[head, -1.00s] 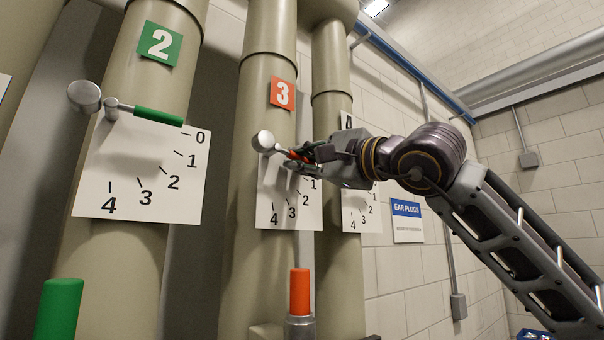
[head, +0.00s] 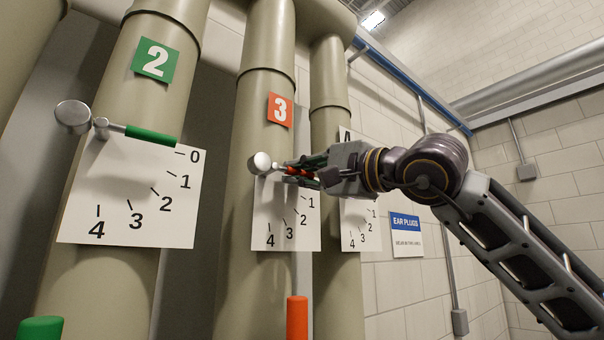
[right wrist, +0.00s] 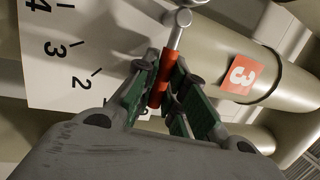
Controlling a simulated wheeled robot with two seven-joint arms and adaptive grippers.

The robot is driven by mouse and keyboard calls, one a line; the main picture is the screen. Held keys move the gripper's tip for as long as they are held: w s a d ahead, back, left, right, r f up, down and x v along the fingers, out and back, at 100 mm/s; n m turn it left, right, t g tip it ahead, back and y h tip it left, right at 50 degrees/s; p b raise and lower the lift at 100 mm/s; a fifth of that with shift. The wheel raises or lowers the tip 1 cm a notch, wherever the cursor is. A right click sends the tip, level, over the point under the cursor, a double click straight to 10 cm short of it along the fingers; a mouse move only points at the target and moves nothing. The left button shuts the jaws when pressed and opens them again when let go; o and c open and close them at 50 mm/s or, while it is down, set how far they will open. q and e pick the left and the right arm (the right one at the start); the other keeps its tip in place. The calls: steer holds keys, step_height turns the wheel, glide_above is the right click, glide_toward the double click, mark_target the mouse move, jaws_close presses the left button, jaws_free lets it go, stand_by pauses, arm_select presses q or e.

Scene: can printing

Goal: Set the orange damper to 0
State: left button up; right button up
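The orange damper has an orange handle (head: 298,171) on a metal lever with a round silver weight (head: 261,163) at its left end, on the pipe marked 3. In the head view the lever points right, tilted slightly down. Its white scale plate (head: 284,234) shows 1 to 4; the 0 mark is hidden behind my gripper. My right gripper (head: 304,173) is at the handle from the right. In the right wrist view the handle (right wrist: 159,88) lies between the two green-padded fingers (right wrist: 164,80), which close against it. My left gripper is not in view.
The green damper (head: 151,135) on pipe 2 stands left, its handle near 0. Another scale plate (head: 358,238) on the pipe at right is close behind my right gripper. An orange cylinder (head: 297,318) and a green one (head: 41,328) stand below.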

steer(key=shift+o, duration=0.8)
steer(key=shift+s+d, duration=0.1)
steer(key=v, duration=1.1)
steer(key=shift+s+d, duration=0.25)
steer(key=shift+f, duration=0.15)
